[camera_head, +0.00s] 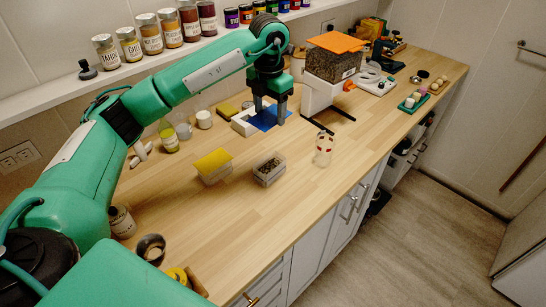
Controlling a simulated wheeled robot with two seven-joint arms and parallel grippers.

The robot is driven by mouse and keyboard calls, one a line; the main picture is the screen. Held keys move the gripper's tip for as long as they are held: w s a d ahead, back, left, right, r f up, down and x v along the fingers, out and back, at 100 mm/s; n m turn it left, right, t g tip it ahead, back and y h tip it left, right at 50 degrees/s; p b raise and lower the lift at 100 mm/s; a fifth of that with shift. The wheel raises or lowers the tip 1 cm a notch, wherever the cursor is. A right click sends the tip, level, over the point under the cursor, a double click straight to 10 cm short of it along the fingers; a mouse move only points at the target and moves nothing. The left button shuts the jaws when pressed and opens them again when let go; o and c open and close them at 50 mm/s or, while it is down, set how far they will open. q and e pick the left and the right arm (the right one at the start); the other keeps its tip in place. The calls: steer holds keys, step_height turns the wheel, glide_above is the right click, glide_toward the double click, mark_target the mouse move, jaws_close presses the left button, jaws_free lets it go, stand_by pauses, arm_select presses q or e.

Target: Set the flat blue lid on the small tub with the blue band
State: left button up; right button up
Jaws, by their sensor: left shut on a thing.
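My left gripper (270,112) points down, shut on the flat blue lid (264,121). The lid is at a low white tray (241,126) towards the back of the counter; I cannot tell whether it still touches the tray. A small clear open tub (268,171) with dark contents stands nearer the front edge, in front of the gripper. I cannot make out a blue band on it. A similar tub with a yellow lid (213,160) stands to its left. My right gripper is not in view.
A clear glass with red marks (324,148) stands right of the open tub. A dispenser with an orange top (337,43) stands behind it. Jars (204,119) and a yellow sponge (228,108) are left of the tray. Wooden counter (290,205) in front of the tubs is bare.

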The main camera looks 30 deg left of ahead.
arm_select(q)
step_height(320, 180, down, 16)
steer(key=p, duration=0.4)
steer(key=shift+r, duration=0.2)
steer(key=shift+f+b, duration=0.4)
steer(key=shift+f, duration=0.2)
steer(key=o, duration=1)
steer(key=shift+r, duration=0.1)
steer(key=shift+c, duration=0.2)
steer(key=shift+r, duration=0.1)
